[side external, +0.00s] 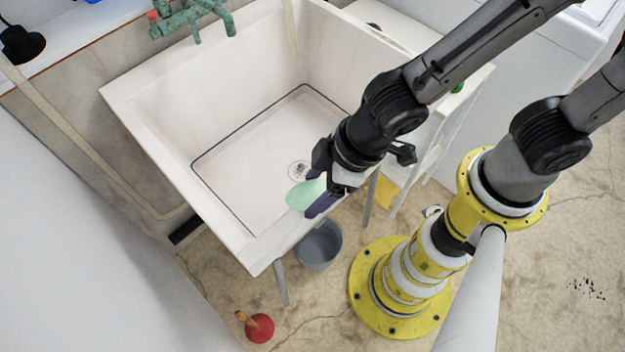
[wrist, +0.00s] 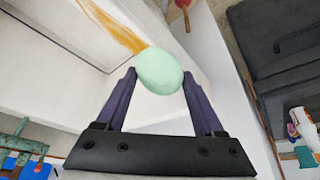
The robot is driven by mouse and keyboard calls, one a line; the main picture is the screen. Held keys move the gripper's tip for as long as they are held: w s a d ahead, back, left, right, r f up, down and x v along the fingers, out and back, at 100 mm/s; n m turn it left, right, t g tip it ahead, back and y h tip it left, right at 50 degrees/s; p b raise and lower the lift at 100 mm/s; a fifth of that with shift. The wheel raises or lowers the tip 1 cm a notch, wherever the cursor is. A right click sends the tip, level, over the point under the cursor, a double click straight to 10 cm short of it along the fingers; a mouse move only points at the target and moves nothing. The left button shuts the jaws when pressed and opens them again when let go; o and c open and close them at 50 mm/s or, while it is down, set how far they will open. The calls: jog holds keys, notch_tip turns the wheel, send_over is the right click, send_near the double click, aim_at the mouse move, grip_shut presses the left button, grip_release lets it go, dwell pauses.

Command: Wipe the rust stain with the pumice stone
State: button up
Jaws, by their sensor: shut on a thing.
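A pale green oval pumice stone (side external: 303,193) is held between the purple fingers of my gripper (side external: 316,195), low over the near side of the white sink (side external: 150,125). In the wrist view the stone (wrist: 158,72) sits between both fingertips. The orange-brown rust stain (wrist: 112,27) shows in the wrist view as a streak on a pale sink surface. Its lower end meets the stone's upper left edge in the picture; whether they touch I cannot tell. The stain does not show in the side external view, where the near wall's inner face is hidden.
The sink has a drain (side external: 298,170) in its floor and a green faucet (side external: 190,17) at the back. A grey bucket (side external: 318,246) and a red plunger (side external: 259,328) stand on the floor in front.

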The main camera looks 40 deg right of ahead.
jog(key=shift+s+d+f, duration=0.1)
jog(key=shift+d, duration=5.8)
jog(key=shift+a, duration=6.4)
jog(key=shift+d+r, duration=0.1)
jog(key=shift+r, duration=4.05)
